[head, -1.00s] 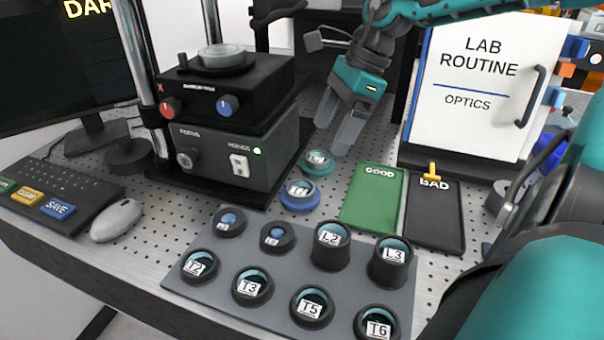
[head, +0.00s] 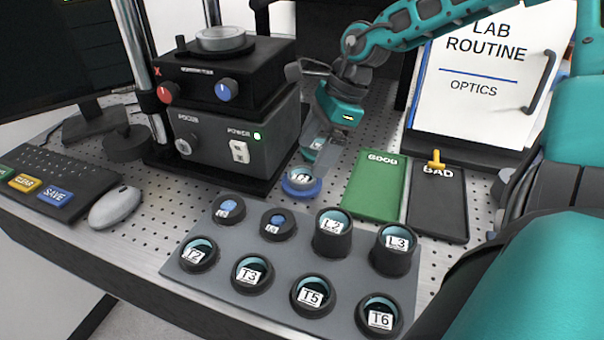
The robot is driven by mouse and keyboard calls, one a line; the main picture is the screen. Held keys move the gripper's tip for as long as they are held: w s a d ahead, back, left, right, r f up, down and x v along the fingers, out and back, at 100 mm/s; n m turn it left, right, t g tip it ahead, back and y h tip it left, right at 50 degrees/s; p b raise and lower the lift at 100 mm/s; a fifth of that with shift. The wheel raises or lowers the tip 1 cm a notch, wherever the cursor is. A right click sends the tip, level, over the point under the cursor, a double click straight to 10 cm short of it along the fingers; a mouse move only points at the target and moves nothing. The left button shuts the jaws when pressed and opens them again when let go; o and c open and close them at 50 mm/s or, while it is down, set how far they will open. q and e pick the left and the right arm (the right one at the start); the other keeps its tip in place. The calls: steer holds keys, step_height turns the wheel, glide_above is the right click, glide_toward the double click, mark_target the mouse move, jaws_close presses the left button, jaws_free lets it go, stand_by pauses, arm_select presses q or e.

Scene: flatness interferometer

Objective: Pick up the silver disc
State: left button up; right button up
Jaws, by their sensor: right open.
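A silver disc (head: 221,40) lies flat on top of the black box with red and blue knobs (head: 224,75), left of centre. My right gripper (head: 314,160) points down over the breadboard, to the right of that box and well away from the silver disc. Its grey fingers are open and lie around or in front of a teal-ringed piece (head: 309,154), which they partly hide; I cannot tell whether they touch it. A blue-ringed piece (head: 301,183) sits just in front of the fingers. My left gripper is not in view.
A grey tray (head: 225,270) holds several black-ringed optics in front. The green GOOD pad (head: 374,190) and black BAD pad (head: 438,205) lie to the right. A white LAB ROUTINE board (head: 478,95) stands behind. A mouse (head: 116,208) and keyboard (head: 62,178) are at left.

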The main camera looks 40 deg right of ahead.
mark_target(301, 174)
steer(key=shift+a+x, duration=0.2)
steer(key=shift+x, duration=2.15)
steer(key=shift+c, duration=0.4)
steer(key=c, duration=1.1)
steer(key=shift+r, duration=0.1)
steer(key=shift+r, duration=0.1)
